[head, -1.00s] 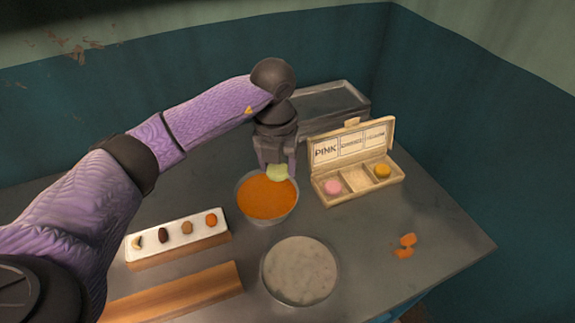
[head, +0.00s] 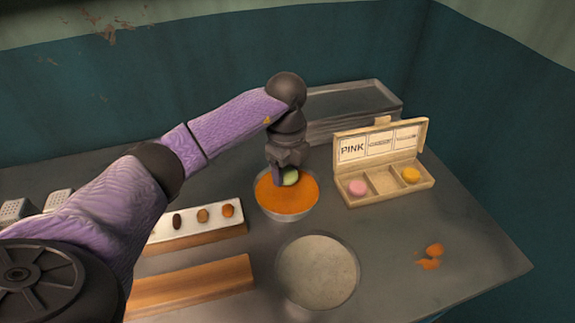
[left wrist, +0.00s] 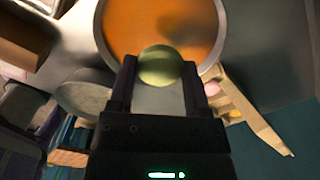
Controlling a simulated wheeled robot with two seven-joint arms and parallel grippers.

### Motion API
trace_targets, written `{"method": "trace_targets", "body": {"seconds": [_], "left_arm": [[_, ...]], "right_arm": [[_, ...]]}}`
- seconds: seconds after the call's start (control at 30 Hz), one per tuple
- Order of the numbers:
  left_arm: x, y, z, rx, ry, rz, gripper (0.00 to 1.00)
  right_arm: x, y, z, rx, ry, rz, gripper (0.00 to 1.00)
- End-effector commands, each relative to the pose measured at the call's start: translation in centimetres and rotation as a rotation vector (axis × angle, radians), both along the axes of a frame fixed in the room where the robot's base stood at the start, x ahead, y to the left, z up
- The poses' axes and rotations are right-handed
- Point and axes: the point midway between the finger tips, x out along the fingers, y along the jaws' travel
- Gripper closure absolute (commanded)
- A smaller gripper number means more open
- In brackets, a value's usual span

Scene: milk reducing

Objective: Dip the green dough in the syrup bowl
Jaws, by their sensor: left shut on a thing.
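The green dough (head: 290,177) is a small pale green ball between the fingers of my left gripper (head: 284,178). In the left wrist view, the dough (left wrist: 160,66) sits between both fingertips of the left gripper (left wrist: 160,72), which is shut on it. The syrup bowl (head: 287,213) is a metal bowl of orange syrup, and the dough is over its back part in the head view. I cannot tell whether the dough touches the syrup surface. The bowl (left wrist: 219,50) fills the top of the left wrist view. My right gripper is not in view.
An open box (head: 389,192) labelled PINK holds a pink and an orange ball. A pale round dish (head: 318,272) stands in front of the bowl. A tray with small pieces (head: 160,231) and a wooden block (head: 195,286) lie left. Orange splashes (head: 431,262) lie right. A metal tray (head: 350,100) stands behind.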

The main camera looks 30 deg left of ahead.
Motion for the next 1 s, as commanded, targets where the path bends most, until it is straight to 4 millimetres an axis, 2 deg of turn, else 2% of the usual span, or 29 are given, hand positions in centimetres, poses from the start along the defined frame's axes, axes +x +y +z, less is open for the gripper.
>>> {"method": "trace_targets", "body": {"seconds": [0.03,0.07,0.5,0.63,1.0], "left_arm": [[0.0,0.0,-1.2,0.0,0.002,0.0,0.94],[0.0,0.0,-1.5,0.0,0.002,-0.001,0.94],[0.0,0.0,-6.1,0.0,0.001,0.0,0.94],[0.0,0.0,-6.7,0.0,-0.001,-0.001,0.94],[0.0,0.0,-6.7,0.0,-0.001,-0.001,0.94]], "right_arm": [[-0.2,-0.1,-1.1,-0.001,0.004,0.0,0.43],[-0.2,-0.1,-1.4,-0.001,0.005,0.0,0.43],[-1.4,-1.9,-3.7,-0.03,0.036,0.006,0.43],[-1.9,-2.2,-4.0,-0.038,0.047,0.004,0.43],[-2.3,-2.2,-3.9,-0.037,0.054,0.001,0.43]]}}
